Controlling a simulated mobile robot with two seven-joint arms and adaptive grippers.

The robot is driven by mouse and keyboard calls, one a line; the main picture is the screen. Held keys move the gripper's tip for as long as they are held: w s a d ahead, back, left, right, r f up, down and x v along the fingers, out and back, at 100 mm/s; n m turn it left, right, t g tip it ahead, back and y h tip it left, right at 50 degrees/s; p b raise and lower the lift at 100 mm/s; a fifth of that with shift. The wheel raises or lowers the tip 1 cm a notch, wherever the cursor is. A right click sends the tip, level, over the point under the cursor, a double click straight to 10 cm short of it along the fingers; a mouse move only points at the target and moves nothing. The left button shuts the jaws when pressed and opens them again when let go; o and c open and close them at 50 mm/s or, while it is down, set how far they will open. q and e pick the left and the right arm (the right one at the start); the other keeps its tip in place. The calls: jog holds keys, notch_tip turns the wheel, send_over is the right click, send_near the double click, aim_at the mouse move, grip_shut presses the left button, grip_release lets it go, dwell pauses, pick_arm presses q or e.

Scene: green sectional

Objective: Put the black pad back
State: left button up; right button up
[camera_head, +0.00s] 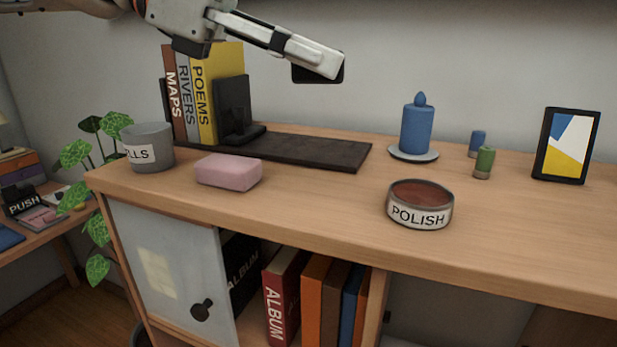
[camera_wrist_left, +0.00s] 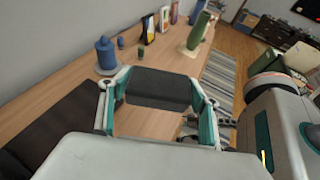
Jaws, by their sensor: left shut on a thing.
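The black pad (camera_head: 316,75) is a small dark rounded block, held up in the air above the desk. My left gripper (camera_head: 318,60) is shut on it. In the left wrist view the pad (camera_wrist_left: 158,88) spans the space between the two fingers. A flat dark base (camera_head: 320,152) with an upright black bookend (camera_head: 234,108) lies on the desk below and left of the pad. The base also shows in the left wrist view (camera_wrist_left: 62,128). The pad is apart from it. My right gripper is not in view.
Books (camera_head: 202,90) stand at the base's left end. A grey cup (camera_head: 150,147), a pink block (camera_head: 228,171), a polish tin (camera_head: 420,205), a blue candle (camera_head: 416,130) on a saucer, two small bottles and a picture frame (camera_head: 566,145) stand around.

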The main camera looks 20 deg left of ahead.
pick_arm(q)
send_over(312, 198)
notch_tip(312, 198, down, 11)
jog(key=shift+r, duration=0.15)
jog(key=shift+f, duration=2.35)
jog(key=shift+f+b, duration=0.15)
jog(key=shift+b, duration=0.2)
jog(key=o, duration=0.9)
jog(key=shift+o, duration=0.2)
